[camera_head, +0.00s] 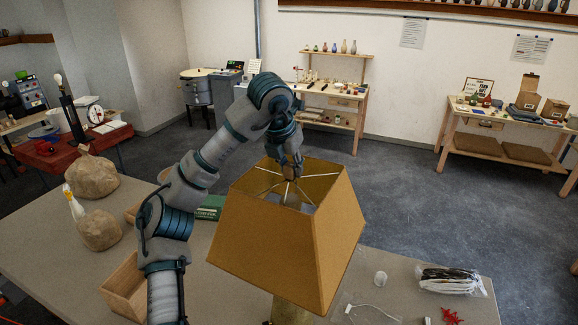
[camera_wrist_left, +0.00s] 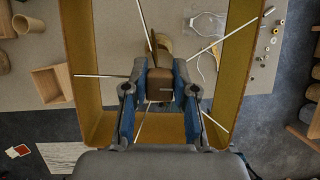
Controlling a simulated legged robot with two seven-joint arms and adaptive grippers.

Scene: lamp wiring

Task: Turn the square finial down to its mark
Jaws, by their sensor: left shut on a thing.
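The lamp has a tapered, mustard-coloured square shade (camera_head: 285,235) on a brassy base (camera_head: 290,312) at the front of the table. Thin pale spokes cross the shade's open top. My left gripper (camera_head: 291,176) reaches down into that opening from above. In the left wrist view, my left gripper (camera_wrist_left: 160,92) is shut on the square finial (camera_wrist_left: 160,82), a brown block between its two fingers at the middle of the spokes. The shade's rim (camera_wrist_left: 238,70) surrounds the fingers. I cannot make out the mark. My right gripper is not in view.
Small hardware (camera_wrist_left: 272,40) lies right of the shade. Workbenches stand farther back.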

